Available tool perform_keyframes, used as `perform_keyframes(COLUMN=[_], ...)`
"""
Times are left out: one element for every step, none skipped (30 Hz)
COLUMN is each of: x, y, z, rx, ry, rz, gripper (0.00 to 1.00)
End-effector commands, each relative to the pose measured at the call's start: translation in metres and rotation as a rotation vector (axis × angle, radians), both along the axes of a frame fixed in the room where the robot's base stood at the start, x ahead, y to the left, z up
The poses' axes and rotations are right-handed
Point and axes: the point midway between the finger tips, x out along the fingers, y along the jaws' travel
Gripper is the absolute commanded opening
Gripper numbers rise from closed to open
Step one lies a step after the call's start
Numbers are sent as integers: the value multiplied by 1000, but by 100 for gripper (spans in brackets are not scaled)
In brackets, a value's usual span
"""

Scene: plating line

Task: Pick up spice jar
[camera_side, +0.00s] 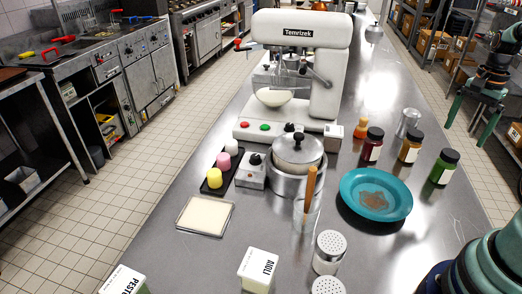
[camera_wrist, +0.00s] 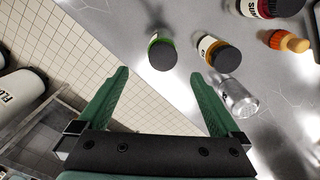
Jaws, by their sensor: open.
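Three black-lidded spice jars stand on the steel counter: a red one (camera_side: 372,146), an orange-brown one (camera_side: 410,148) and a green one (camera_side: 444,168). In the wrist view the green jar (camera_wrist: 161,53) shows just beyond and between the fingertips, the orange-brown jar (camera_wrist: 218,54) to its right, and the red jar (camera_wrist: 268,7) is cut by the top edge. My gripper (camera_side: 464,138) has green fingers pointing down at the right, over the counter's edge side, apart from the jars. In the wrist view my gripper (camera_wrist: 160,74) is open and empty.
A mixer (camera_side: 328,75) and lidded pot (camera_side: 298,155) stand left.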

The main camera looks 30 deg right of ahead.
Motion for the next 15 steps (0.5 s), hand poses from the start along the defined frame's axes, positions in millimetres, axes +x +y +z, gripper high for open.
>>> perform_keyframes(x=[-1,-1,-1,-1,-1,-1,-1,-1,-1,0,0,0,0,0,0], y=[0,0,0,1,1,1,1,1,1,1,1,1,1,1,1], z=[-6,-10,-17,-22,-27,-34,-40,-44,-50,-54,-57,-61,-63,-64,-66], rx=[4,5,5,6,5,5,6,5,5,4,4,3,3,2,2], ry=[4,5,5,5,5,5,6,5,5,4,3,3,2,2,2], rz=[-5,-5,-4,-4,-3,-2,-2,-2,-1,-1,-1,0,0,0,0], gripper=[100,100,100,100,100,100,100,100,100,100,100,100,100,100,100])
